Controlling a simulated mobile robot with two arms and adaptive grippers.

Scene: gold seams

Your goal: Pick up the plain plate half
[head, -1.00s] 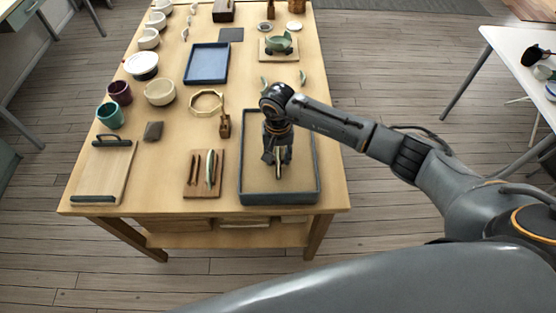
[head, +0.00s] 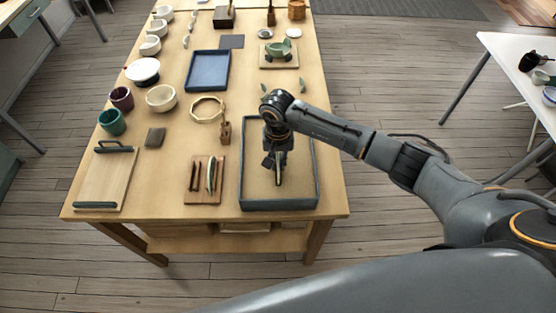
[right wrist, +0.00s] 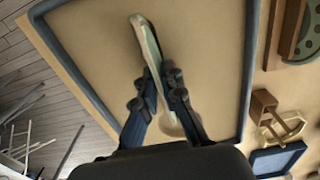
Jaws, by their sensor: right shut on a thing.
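The plain plate half is a pale piece seen nearly edge-on in the right wrist view (right wrist: 147,42). My right gripper (right wrist: 160,88) is shut on it, one dark finger on each side. In the head view, the right gripper (head: 275,163) points down over the sand-coloured tray (head: 280,205) with the dark rim, and a small pale part of the plate half (head: 278,179) shows below the fingers. I cannot tell whether it touches the tray floor. My left gripper is not in view.
A wooden rack (head: 203,198) left of the tray holds a green-edged plate piece (head: 211,175). A small wooden stand (head: 225,132) and an octagonal ring (head: 207,109) are behind it. A broken green bowl (head: 279,50) sits farther back. A handled board (head: 104,180) lies at the left.

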